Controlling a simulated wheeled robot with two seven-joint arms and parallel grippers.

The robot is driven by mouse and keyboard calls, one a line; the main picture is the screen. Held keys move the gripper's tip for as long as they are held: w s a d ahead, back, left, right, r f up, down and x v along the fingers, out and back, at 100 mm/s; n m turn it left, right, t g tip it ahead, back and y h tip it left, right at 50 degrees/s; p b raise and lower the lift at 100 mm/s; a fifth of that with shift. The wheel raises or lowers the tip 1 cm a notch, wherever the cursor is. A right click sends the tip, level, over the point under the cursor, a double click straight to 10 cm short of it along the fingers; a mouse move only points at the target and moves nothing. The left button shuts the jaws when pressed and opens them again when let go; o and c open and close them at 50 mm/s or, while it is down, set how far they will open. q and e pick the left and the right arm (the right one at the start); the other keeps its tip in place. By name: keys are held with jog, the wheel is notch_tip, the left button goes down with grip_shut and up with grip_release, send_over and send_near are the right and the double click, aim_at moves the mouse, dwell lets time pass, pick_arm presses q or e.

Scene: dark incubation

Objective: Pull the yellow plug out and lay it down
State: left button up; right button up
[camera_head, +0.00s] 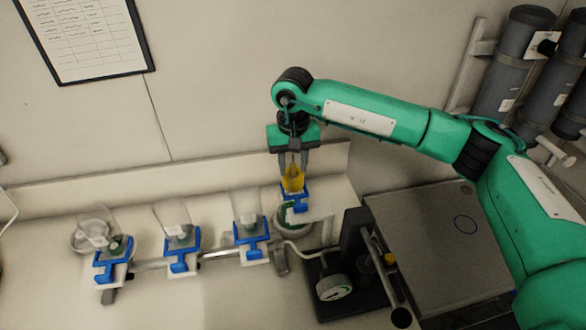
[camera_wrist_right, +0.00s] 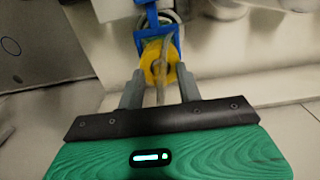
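The yellow plug (camera_head: 293,180) sits above the rightmost blue clamp (camera_head: 295,197) in the head view. It also shows in the right wrist view (camera_wrist_right: 152,56), in line with the blue clamp (camera_wrist_right: 157,34). My right gripper (camera_head: 293,168) points down at the plug from above. Its two fingers stand on either side of the plug in both views; whether they press on it cannot be made out. A pale strand or rod crosses the plug in the wrist view. The plug's lower end is hidden at the clamp. My left gripper is not in view.
Three more blue clamps with clear vessels (camera_head: 174,218) stand in a row to the left on the bench. A dark stand with a gauge (camera_head: 333,287) and a grey flat panel (camera_head: 435,240) lie to the right. Bare bench (camera_head: 215,300) shows in front.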

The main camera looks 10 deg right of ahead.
jog(key=shift+c, duration=0.3)
grip_shut()
jog(key=shift+r, duration=0.15)
jog(key=shift+r+p, duration=0.35)
jog(key=shift+r, duration=2.55)
